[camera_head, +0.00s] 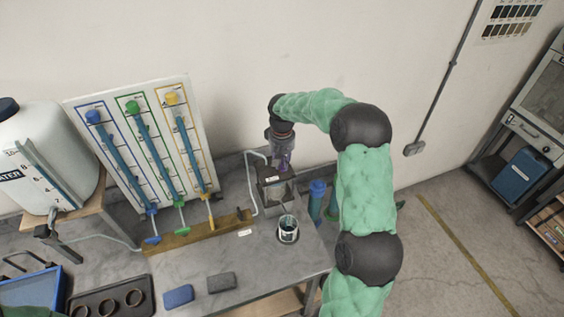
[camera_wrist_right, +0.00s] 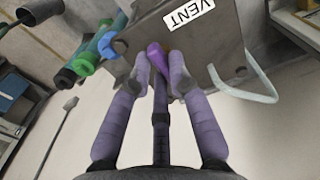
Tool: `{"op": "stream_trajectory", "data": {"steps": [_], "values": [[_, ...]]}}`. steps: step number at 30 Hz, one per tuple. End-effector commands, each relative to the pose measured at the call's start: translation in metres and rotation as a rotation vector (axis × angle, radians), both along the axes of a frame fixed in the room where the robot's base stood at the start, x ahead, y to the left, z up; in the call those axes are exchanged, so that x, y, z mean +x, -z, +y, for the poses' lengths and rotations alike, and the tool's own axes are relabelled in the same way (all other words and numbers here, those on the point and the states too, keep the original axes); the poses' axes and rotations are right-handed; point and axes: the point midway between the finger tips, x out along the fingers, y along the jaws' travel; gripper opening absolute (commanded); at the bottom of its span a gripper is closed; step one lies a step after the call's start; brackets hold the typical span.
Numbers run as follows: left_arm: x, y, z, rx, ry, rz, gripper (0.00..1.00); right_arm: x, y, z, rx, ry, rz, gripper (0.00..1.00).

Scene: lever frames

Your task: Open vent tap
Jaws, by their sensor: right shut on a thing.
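The vent tap's purple handle (camera_wrist_right: 156,54) shows in the right wrist view between my right gripper's purple fingertips (camera_wrist_right: 159,70). The fingers are shut on it. A grey metal box (camera_wrist_right: 222,50) with a white VENT label (camera_wrist_right: 188,14) stands right behind the handle. In the head view, my right gripper (camera_head: 284,166) points down at the top of this box (camera_head: 278,193) at the bench's back right. The handle is mostly hidden there by the fingers. My left gripper is not in view.
A board with blue, green and yellow tubes (camera_head: 142,140) stands left of the box. A dark cup (camera_head: 288,229) sits close in front of it. Blue and grey blocks (camera_head: 178,296) lie at the bench's front.

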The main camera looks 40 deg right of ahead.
Motion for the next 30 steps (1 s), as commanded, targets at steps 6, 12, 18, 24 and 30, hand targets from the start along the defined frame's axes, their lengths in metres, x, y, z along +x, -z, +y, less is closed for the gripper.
{"op": "stream_trajectory", "data": {"steps": [6,12,18,24,30], "values": [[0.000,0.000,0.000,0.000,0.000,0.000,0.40,0.000,0.000,0.000,0.000,-0.007,0.001,0.00],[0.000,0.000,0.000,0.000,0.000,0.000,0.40,0.000,0.000,0.000,0.000,-0.007,0.001,0.23],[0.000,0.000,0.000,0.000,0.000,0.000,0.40,0.000,0.000,0.000,0.000,-0.006,0.001,0.44],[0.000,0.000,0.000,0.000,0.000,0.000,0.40,0.000,0.000,0.000,0.000,-0.005,0.000,0.44],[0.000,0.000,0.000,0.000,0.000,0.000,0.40,0.001,-0.017,0.000,-0.002,-0.005,-0.004,0.44]]}}
